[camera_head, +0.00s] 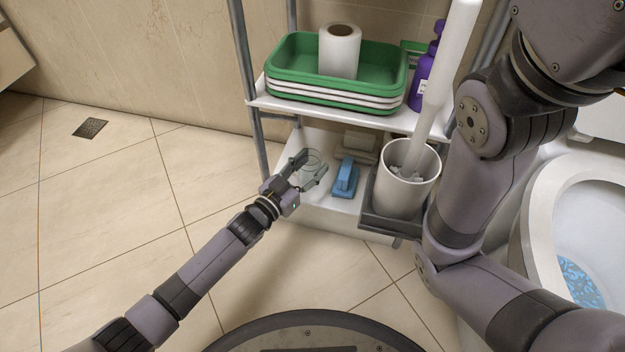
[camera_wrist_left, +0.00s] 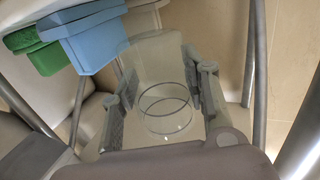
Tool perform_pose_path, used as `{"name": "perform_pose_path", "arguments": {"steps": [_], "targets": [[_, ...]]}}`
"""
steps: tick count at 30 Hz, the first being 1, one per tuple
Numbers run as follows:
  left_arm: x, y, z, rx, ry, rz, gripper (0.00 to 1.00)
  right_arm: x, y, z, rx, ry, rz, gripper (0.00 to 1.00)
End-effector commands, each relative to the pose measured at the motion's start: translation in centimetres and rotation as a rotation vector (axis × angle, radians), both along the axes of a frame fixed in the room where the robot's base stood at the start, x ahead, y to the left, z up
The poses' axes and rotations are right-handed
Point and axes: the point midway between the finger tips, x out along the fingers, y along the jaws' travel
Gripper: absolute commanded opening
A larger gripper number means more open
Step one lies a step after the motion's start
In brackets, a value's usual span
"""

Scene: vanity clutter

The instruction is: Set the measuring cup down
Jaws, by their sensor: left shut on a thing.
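The measuring cup (camera_head: 313,160) is clear and see-through, with its round rim showing between the fingers of my left gripper (camera_head: 307,170). The gripper is shut on the cup at the left part of the white lower shelf (camera_head: 346,216). In the left wrist view the cup (camera_wrist_left: 166,108) sits between the two finger pads of the left gripper (camera_wrist_left: 163,108). I cannot tell whether the cup's base touches the shelf. My right arm shows at the right of the head view, but its gripper is out of view.
A white bin (camera_head: 406,180) in a grey holder is further right. Above are green and white trays (camera_head: 290,88) with a paper roll (camera_head: 339,52) and a purple bottle (camera_head: 424,75). Grey shelf posts (camera_head: 243,60) stand close by.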

Motion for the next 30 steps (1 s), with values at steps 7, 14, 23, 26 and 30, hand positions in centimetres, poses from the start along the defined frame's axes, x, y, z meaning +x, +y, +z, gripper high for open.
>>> {"name": "perform_pose_path", "arguments": {"steps": [7, 14, 23, 26, 30], "targets": [[0.0, 0.0, -3.4, -0.001, -0.001, 0.0, 0.05, 0.0, 0.0, -2.9, 0.0, 0.0, 0.0, 0.45], [0.0, 0.0, -3.3, -0.001, -0.002, -0.001, 0.05, 0.0, 0.0, -2.8, -0.001, 0.001, -0.001, 0.45], [0.0, 0.0, -3.6, -0.001, -0.001, 0.0, 0.49, 0.0, 0.0, -2.9, -0.001, 0.0, 0.0, 0.45], [0.0, 0.0, -3.6, -0.001, -0.001, 0.0, 0.56, 0.0, 0.0, -2.9, -0.001, 0.0, 0.0, 0.45], [0.0, 0.0, -3.6, -0.001, -0.001, 0.0, 0.62, 0.0, 0.0, -2.9, -0.001, 0.0, 0.0, 0.45]]}}
